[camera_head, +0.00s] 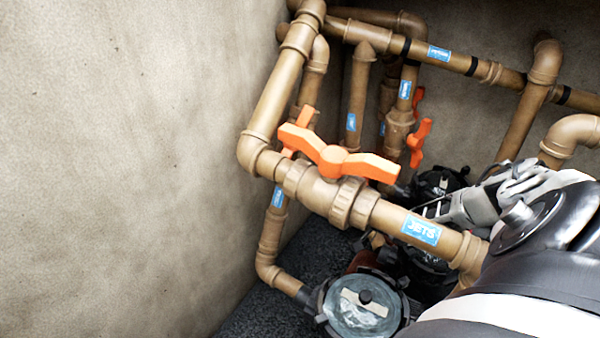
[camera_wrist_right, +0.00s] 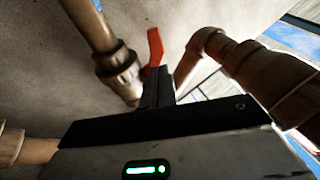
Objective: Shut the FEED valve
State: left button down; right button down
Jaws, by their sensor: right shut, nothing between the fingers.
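No label reading FEED can be made out. In the head view the nearest valve's orange handle (camera_head: 335,162) lies along its pipe, beside a blue JETS label (camera_head: 421,230). Farther back are an orange handle (camera_head: 418,143) on an upright pipe and another orange handle (camera_head: 303,122) partly hidden behind the front one. My right gripper (camera_wrist_right: 158,76) is shut and empty in the wrist view. An orange-red handle (camera_wrist_right: 155,47) shows just beyond its fingertips; contact cannot be told. My left gripper is out of view.
Brown pipes crowd the corner, with a long pipe (camera_head: 490,72) along the back wall. A round-lidded pump strainer (camera_head: 362,308) stands on the dark floor. The concrete wall (camera_head: 120,150) at left is bare. The front pipe partly blocks the space behind it.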

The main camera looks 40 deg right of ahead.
jog(key=x, duration=0.7)
jog(key=shift+w, duration=0.2)
jog(key=shift+r, duration=0.1)
